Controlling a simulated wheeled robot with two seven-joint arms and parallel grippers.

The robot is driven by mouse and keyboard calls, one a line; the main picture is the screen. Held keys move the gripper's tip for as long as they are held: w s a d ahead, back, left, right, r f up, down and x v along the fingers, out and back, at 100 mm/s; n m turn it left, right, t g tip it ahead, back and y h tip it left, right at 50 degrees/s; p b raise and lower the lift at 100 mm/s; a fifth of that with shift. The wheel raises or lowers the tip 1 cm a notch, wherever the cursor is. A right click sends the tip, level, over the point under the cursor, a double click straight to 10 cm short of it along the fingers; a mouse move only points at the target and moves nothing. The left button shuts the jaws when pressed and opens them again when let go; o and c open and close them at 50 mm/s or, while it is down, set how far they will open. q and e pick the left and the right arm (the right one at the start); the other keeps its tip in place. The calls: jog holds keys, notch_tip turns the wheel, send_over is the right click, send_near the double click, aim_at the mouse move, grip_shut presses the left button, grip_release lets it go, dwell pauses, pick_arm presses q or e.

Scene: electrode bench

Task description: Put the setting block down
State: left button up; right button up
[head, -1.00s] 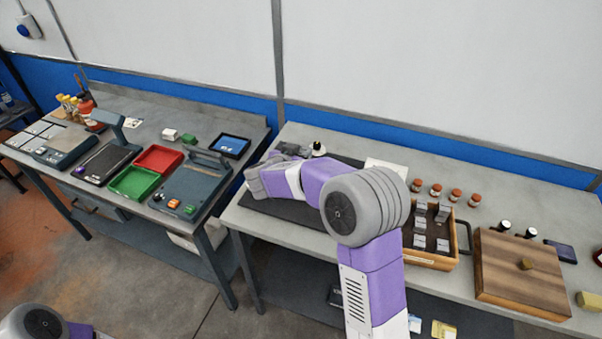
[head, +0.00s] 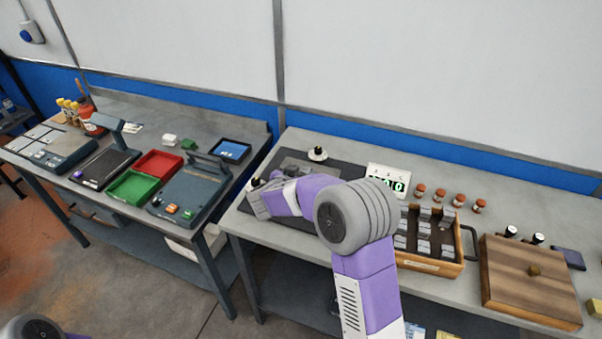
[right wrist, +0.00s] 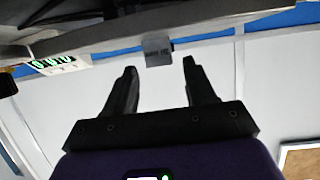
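A small grey block with dark markings, apparently the setting block (right wrist: 157,50), shows in the right wrist view just beyond my fingertips. It appears to rest at the bench surface, in this upside-down picture. My right gripper (right wrist: 159,63) is open, with a finger to each side and a visible gap from the block. In the head view my right gripper (head: 254,184) is low over the dark mat (head: 340,172), mostly hidden by my own arm, and I cannot make out the block there. My left gripper is out of view.
A display with green digits (head: 387,180) stands right of the mat. A wooden tray (head: 430,264) holds several grey blocks. A wooden board with a knob (head: 526,282) lies further right. Several brown-capped jars (head: 440,195) stand behind the tray. The left bench carries red (head: 159,163) and green trays.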

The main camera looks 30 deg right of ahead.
jog(key=shift+r, duration=0.2)
jog(key=p+v, duration=0.3)
jog(key=v, duration=0.9)
